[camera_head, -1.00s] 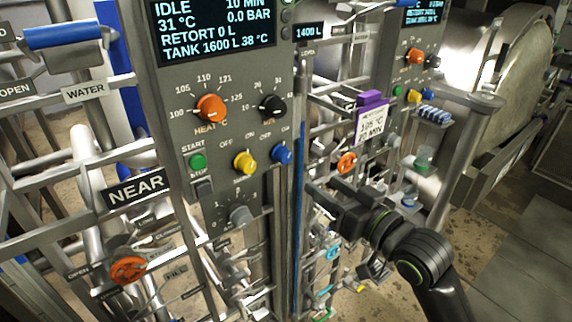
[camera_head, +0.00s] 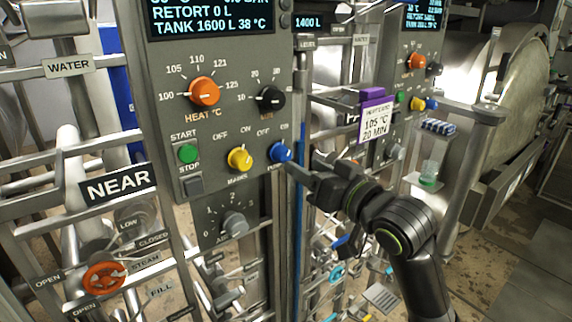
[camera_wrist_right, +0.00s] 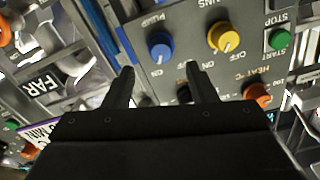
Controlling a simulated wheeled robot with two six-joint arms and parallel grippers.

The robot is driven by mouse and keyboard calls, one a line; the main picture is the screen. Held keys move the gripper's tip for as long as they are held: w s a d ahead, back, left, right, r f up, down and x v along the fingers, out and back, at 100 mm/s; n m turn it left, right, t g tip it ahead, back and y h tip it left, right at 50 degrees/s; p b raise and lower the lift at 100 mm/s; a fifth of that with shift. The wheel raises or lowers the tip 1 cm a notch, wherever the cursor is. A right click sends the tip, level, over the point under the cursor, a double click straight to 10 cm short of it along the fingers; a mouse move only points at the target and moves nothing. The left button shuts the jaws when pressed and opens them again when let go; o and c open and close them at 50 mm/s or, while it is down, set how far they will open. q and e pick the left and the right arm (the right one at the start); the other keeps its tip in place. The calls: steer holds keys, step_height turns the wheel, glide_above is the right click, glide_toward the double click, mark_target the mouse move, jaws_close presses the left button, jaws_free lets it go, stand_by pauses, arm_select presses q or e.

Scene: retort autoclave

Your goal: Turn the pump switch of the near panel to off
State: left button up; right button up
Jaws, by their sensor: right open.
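The pump switch is a blue knob (camera_head: 280,151) at the lower right of the grey near panel (camera_head: 212,60), with OFF and ON printed above it. A pale mark shows on it, too small to read its direction surely. My right gripper (camera_head: 298,172) is just right of and below the knob, at the panel's right edge, apart from it. In the right wrist view the blue knob (camera_wrist_right: 160,45) lies just beyond and between the two spread fingertips of the gripper (camera_wrist_right: 159,73), with nothing held. My left gripper is not in view.
A yellow knob (camera_head: 239,159) sits left of the blue one, and a green start button (camera_head: 187,153) further left. The orange heat knob (camera_head: 204,92) and a black knob (camera_head: 270,99) are above. A purple-topped card (camera_head: 375,120) hangs right, before the far panel.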

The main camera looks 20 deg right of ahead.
mark_target(286, 156)
steer(key=p+x, duration=0.1)
steer(key=x, duration=0.6)
steer(key=shift+a, duration=0.1)
steer(key=c, duration=1)
steer(key=shift+n, duration=0.4)
steer(key=n, duration=0.4)
steer(key=shift+n+b, duration=0.3)
steer(key=n+b, duration=0.1)
steer(key=n, duration=0.5)
steer(key=shift+a+b, duration=0.15)
steer(key=shift+b, duration=0.25)
steer(key=shift+n, duration=0.4)
